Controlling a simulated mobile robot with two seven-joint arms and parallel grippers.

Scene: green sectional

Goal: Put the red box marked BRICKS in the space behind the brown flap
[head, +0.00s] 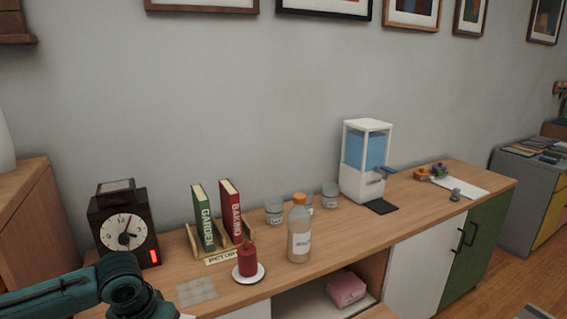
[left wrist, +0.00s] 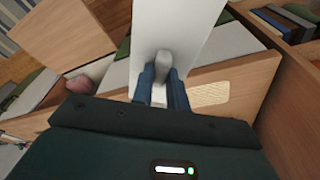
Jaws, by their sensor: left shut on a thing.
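I cannot see a red box marked BRICKS in either view. A brown panel, perhaps the flap, shows at the bottom edge of the head view (head: 377,313), beside an open compartment; I cannot tell for sure. In the left wrist view my left gripper (left wrist: 163,80) is shut on a small grey knob (left wrist: 162,60) in front of a pale white panel (left wrist: 190,22). In the head view only my left arm shows at the lower left; its fingers are out of frame. My right gripper is in neither view.
On the wooden sideboard top (head: 340,236) stand a clock (head: 124,232), a bookend with two books (head: 231,211), a red candle (head: 247,260), a bottle (head: 299,232), glass jars and a dispenser (head: 365,160). A pink folded item (head: 346,288) lies in the open compartment.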

